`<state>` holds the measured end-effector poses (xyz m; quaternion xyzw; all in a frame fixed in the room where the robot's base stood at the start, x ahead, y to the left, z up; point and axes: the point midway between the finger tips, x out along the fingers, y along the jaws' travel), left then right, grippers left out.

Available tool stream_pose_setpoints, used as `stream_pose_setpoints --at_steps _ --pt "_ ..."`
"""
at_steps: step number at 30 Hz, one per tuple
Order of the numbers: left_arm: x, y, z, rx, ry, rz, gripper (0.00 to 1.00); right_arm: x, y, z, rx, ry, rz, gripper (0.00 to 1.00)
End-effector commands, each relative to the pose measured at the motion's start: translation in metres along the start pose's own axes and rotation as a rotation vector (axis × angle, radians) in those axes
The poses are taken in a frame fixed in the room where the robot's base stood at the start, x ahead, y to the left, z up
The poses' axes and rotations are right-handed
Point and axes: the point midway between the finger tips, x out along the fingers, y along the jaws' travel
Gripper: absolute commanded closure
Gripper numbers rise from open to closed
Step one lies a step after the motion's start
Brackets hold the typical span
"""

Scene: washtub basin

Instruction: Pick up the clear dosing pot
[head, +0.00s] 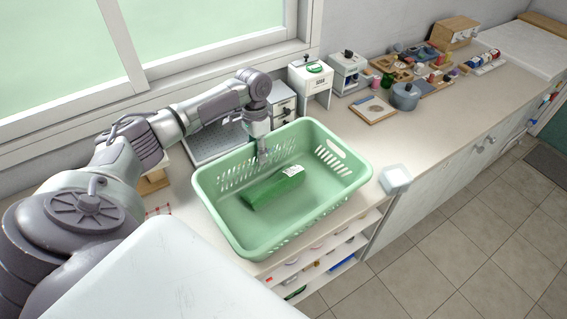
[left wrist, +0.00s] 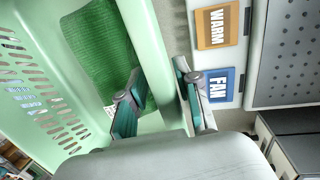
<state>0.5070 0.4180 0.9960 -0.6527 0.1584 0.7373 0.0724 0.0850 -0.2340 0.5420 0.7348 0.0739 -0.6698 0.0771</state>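A small pale, see-through square pot (head: 395,178), which looks like the clear dosing pot, stands on the counter right of the green basin (head: 340,190). I do not make it out in the left wrist view. My left gripper (head: 262,158) is at the basin's back rim, well to the left of the pot. In the left wrist view its two fingers (left wrist: 160,103) are apart, on either side of the basin's rim (left wrist: 153,60), with no object held between them. My right gripper is not in view.
A green pack (head: 273,188) lies in the basin; it also shows in the left wrist view (left wrist: 95,45). White appliances (head: 312,82) stand behind it. A lidded grey pot (head: 405,97) and trays of small items stand further right. The counter's front right is clear.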

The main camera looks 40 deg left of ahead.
Motion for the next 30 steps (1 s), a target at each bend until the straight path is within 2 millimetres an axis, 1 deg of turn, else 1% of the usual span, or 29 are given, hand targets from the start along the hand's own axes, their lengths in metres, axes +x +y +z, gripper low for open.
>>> stream_pose_setpoints --at_steps 1,3,6,25,30 --pt "-0.0002 0.0 -0.0001 0.0 0.0 0.0 0.74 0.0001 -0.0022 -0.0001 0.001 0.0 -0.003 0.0" --pt "-0.0004 -0.0001 -0.0001 0.0 0.0 0.0 0.86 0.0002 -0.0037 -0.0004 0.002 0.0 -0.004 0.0" --pt "-0.0005 0.0 -0.0001 0.0 0.0 0.0 1.0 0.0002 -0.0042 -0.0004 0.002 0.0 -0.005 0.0" --pt "-0.0023 -0.0009 -0.0005 0.0 0.003 -0.004 1.0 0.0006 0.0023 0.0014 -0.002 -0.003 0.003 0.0" --pt "-0.0095 -0.0002 -0.0003 0.0 0.005 -0.004 1.0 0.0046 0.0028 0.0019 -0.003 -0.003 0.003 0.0"
